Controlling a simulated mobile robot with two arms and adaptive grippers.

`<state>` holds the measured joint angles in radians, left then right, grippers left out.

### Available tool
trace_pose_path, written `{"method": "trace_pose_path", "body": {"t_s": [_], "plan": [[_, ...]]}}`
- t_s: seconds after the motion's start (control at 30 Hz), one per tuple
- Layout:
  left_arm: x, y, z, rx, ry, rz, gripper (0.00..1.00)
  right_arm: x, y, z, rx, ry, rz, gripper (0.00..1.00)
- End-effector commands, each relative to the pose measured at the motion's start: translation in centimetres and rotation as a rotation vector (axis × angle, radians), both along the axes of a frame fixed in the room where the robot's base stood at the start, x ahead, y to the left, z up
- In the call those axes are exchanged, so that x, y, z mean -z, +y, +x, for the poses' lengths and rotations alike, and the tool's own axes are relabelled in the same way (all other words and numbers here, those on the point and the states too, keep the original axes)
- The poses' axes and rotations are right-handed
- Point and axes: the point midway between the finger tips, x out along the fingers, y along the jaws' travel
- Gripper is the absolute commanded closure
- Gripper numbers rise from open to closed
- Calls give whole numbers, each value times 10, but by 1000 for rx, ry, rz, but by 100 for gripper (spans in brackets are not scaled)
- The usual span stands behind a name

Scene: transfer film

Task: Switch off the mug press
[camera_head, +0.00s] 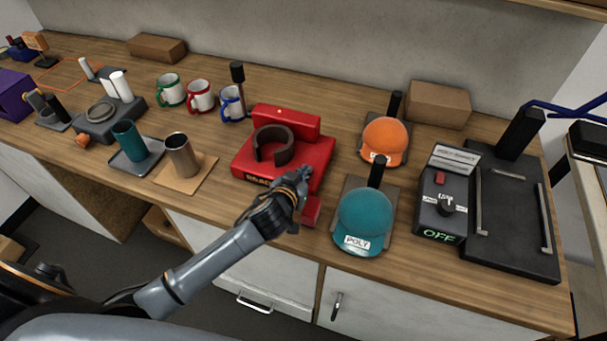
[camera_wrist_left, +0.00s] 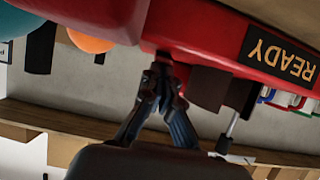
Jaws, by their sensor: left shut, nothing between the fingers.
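The mug press (camera_head: 290,122) is the red machine in the middle of the counter, with a dark open ring clamp (camera_head: 273,146) on it. In the left wrist view the red press body (camera_wrist_left: 200,28) fills the top, and its black display (camera_wrist_left: 280,55) reads READY, upside down. My left gripper (camera_head: 302,177) is shut and empty at the press's front right corner, partly hiding the front. In the left wrist view its fingertips (camera_wrist_left: 163,68) meet just by the red edge; I cannot tell whether they touch. A small red block (camera_head: 311,211) shows just below the gripper. My right gripper is not in view.
A teal cap (camera_head: 365,215) marked POLY and an orange cap (camera_head: 385,140) stand right of the press. A black control box (camera_head: 441,205) reading OFF adjoins a flat black press (camera_head: 510,215). Several mugs (camera_head: 200,96) and tumblers (camera_head: 183,156) stand left.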

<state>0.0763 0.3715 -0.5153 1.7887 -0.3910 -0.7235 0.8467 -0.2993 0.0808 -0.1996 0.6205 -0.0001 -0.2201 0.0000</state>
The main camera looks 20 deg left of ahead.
Motion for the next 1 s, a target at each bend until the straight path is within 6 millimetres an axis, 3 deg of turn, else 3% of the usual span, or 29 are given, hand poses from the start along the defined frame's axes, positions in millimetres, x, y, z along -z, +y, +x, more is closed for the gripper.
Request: {"method": "trace_pose_path", "body": {"t_s": [0.3,1.0], "plan": [[13,0,-1,-1,-52,-4,100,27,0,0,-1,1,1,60],[-12,-1,-1,0,-57,-3,100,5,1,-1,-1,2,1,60]]}}
